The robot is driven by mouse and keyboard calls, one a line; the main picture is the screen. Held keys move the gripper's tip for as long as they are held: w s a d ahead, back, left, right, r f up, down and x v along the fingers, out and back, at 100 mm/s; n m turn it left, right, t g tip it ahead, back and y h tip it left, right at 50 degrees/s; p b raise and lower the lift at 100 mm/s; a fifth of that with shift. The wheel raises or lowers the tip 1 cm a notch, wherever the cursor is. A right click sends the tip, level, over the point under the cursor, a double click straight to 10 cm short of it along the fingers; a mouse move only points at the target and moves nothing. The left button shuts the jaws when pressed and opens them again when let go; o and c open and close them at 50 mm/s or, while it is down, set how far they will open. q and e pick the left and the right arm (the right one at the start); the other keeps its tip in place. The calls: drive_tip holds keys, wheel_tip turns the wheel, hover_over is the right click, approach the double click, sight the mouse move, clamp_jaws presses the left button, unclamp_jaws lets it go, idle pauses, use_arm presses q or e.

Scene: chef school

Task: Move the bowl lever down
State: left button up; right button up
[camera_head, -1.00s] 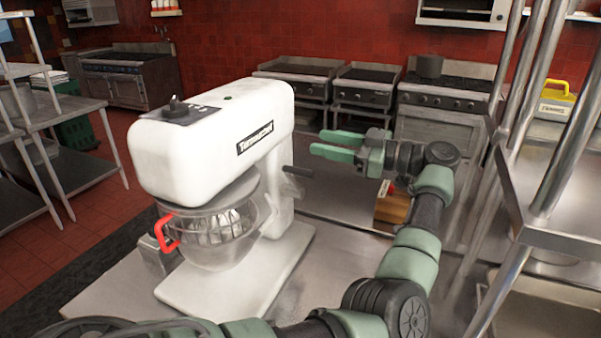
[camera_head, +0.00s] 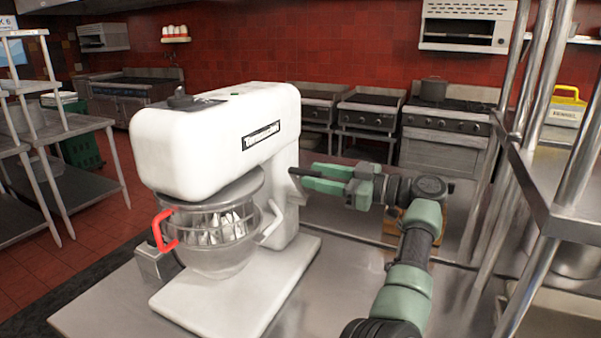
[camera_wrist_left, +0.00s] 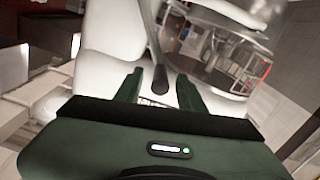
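The white stand mixer (camera_head: 215,150) stands on the steel table, its metal bowl (camera_head: 225,262) hanging below the head behind a wire guard with a red handle (camera_head: 162,231). The bowl lever (camera_head: 303,171) is a thin bar with a black grip on the mixer's right side. My left gripper (camera_head: 312,178) is at the lever. In the left wrist view, the black lever grip (camera_wrist_left: 160,78) lies between the two green fingers of the left gripper (camera_wrist_left: 159,75), with gaps on both sides. It is open around the lever. My right gripper is not in view.
The steel table (camera_head: 300,300) is clear in front of the mixer. A steel shelf rack (camera_head: 560,215) stands close on the right. A small brown box (camera_head: 393,228) sits behind my arm. Stoves (camera_head: 445,120) line the back wall.

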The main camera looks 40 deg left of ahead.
sight(293, 171)
use_arm(q)
drive_tip(key=shift+p+x, duration=0.6)
drive_tip(key=shift+x, duration=1.75)
clamp_jaws()
